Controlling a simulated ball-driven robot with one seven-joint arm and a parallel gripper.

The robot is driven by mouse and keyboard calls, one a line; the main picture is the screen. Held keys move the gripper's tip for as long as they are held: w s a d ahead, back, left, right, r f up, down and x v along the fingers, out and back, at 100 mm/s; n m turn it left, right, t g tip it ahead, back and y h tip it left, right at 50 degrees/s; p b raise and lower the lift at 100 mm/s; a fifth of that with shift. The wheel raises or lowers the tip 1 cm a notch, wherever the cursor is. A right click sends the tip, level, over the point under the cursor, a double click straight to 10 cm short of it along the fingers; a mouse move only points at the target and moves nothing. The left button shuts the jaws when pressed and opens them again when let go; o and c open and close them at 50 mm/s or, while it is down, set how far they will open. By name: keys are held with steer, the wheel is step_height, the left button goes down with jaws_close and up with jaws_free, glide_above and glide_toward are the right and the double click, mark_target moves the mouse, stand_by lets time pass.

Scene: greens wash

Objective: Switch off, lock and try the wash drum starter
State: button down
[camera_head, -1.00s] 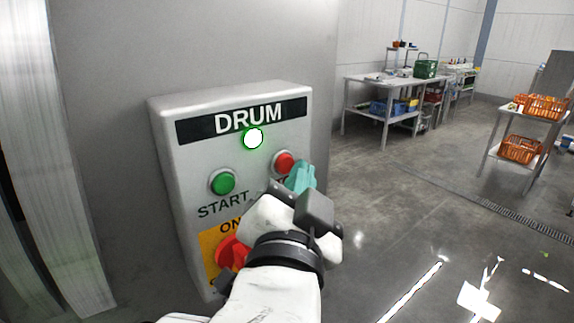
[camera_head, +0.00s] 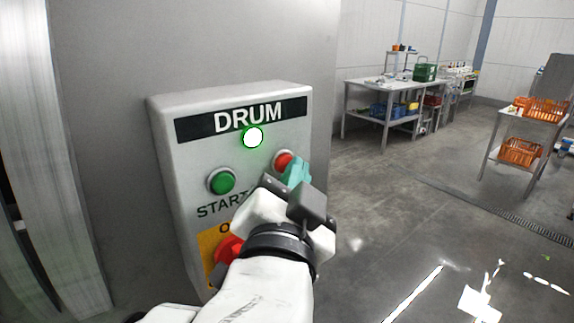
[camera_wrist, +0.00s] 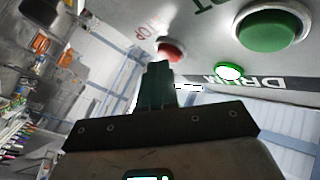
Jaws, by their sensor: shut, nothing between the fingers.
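The drum starter box (camera_head: 172,165) hangs on a grey wall, marked DRUM. Its lamp (camera_head: 253,137) glows white with a green rim. The green START button (camera_head: 223,182) is at left, and the red STOP button (camera_head: 284,161) at right. The red switch handle (camera_head: 229,249) on a yellow plate (camera_head: 207,243) is partly hidden by my arm, so its position cannot be read. My gripper (camera_head: 297,168) is shut and empty, its teal fingertips close to the red button. In the wrist view the fingers (camera_wrist: 157,84) point at the red button (camera_wrist: 171,51); contact cannot be told. No padlock shows.
A steel bench (camera_head: 377,84) with a green basket (camera_head: 425,72) stands at the back. A table (camera_head: 490,150) with orange baskets (camera_head: 545,109) stands at right. The floor between is open. A vertical metal panel (camera_head: 65,150) is at left.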

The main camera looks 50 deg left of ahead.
steer(key=shift+a, duration=0.25)
steer(key=shift+d, duration=0.15)
stand_by(0.4)
steer(key=shift+s+d, duration=0.1)
steer(key=shift+d, duration=0.6)
steer(key=shift+d, duration=0.15)
steer(key=shift+s+d+p, duration=0.2)
steer(key=shift+d+p, duration=0.15)
steer(key=shift+d, duration=2)
